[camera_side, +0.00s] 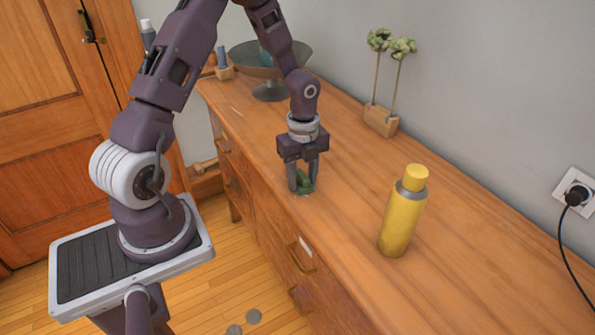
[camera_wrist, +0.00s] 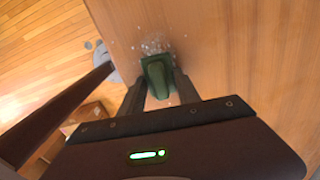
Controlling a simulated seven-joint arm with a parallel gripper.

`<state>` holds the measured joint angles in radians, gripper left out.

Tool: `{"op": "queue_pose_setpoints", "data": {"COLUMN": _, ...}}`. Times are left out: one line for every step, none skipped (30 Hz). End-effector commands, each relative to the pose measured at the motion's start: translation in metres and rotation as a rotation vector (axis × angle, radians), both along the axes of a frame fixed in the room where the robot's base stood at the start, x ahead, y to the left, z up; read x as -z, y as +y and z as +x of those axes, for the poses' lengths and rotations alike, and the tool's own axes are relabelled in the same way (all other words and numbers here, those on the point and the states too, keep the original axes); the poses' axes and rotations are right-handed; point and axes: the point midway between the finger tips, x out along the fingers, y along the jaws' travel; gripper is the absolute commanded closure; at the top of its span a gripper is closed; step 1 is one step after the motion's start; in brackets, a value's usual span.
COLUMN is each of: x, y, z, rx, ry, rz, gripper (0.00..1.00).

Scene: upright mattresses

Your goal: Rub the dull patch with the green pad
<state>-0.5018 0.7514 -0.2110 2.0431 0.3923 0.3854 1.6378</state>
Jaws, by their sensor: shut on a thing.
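The green pad (camera_side: 305,183) is between the fingers of my gripper (camera_side: 302,186), at the front edge of the wooden dresser top (camera_side: 345,215). In the wrist view my gripper (camera_wrist: 157,88) is shut on the green pad (camera_wrist: 157,72), one finger on each side. The pad appears to rest on the wood, though exact contact is hard to tell. The dull patch (camera_wrist: 154,45) shows in the wrist view as pale, whitish speckles just beyond the pad and around it. The pad and fingers hide part of it.
A yellow bottle (camera_side: 402,215) stands upright to the right of my gripper. A wooden block with dried flower stems (camera_side: 380,120) and a footed bowl (camera_side: 270,72) are farther back. A plugged-in black cable (camera_side: 576,194) is at the wall. Wood between gripper and bottle is clear.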

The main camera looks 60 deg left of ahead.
Motion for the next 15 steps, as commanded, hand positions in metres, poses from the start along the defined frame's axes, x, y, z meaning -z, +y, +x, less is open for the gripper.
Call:
{"op": "queue_pose_setpoints", "data": {"x": 0.0, "y": -0.008, "z": 0.0, "rx": 0.005, "ry": 0.0, "rz": 0.0, "gripper": 1.0}}
{"op": "queue_pose_setpoints", "data": {"x": 0.0, "y": -0.013, "z": 0.0, "rx": 0.006, "ry": 0.0, "rz": 0.0, "gripper": 1.0}}
{"op": "queue_pose_setpoints", "data": {"x": 0.0, "y": -0.018, "z": 0.0, "rx": 0.005, "ry": -0.001, "rz": 0.0, "gripper": 1.0}}
{"op": "queue_pose_setpoints", "data": {"x": 0.0, "y": -0.022, "z": 0.0, "rx": 0.005, "ry": -0.001, "rz": 0.0, "gripper": 1.0}}
{"op": "queue_pose_setpoints", "data": {"x": 0.0, "y": -0.025, "z": 0.0, "rx": 0.004, "ry": -0.001, "rz": 0.0, "gripper": 1.0}}
{"op": "queue_pose_setpoints", "data": {"x": 0.0, "y": -0.028, "z": 0.0, "rx": 0.003, "ry": -0.001, "rz": 0.0, "gripper": 1.0}}
{"op": "queue_pose_setpoints", "data": {"x": 0.0, "y": -0.029, "z": 0.0, "rx": 0.002, "ry": -0.001, "rz": 0.0, "gripper": 1.0}}
{"op": "queue_pose_setpoints", "data": {"x": 0.0, "y": -0.03, "z": 0.0, "rx": 0.002, "ry": -0.001, "rz": 0.0, "gripper": 1.0}}
{"op": "queue_pose_setpoints", "data": {"x": 0.0, "y": -0.031, "z": 0.0, "rx": 0.001, "ry": -0.001, "rz": 0.0, "gripper": 1.0}}
{"op": "queue_pose_setpoints", "data": {"x": 0.0, "y": -0.031, "z": 0.0, "rx": 0.0, "ry": -0.001, "rz": 0.0, "gripper": 1.0}}
{"op": "queue_pose_setpoints", "data": {"x": 0.0, "y": -0.03, "z": 0.0, "rx": 0.0, "ry": -0.001, "rz": 0.0, "gripper": 1.0}}
{"op": "queue_pose_setpoints", "data": {"x": 0.0, "y": -0.03, "z": 0.0, "rx": 0.0, "ry": -0.001, "rz": 0.0, "gripper": 1.0}}
{"op": "queue_pose_setpoints", "data": {"x": 0.0, "y": -0.03, "z": 0.0, "rx": 0.0, "ry": -0.001, "rz": 0.0, "gripper": 1.0}}
{"op": "queue_pose_setpoints", "data": {"x": 0.0, "y": -0.03, "z": 0.0, "rx": 0.0, "ry": -0.001, "rz": 0.0, "gripper": 1.0}}
{"op": "queue_pose_setpoints", "data": {"x": 0.0, "y": -0.029, "z": 0.0, "rx": 0.0, "ry": -0.001, "rz": 0.0, "gripper": 1.0}}
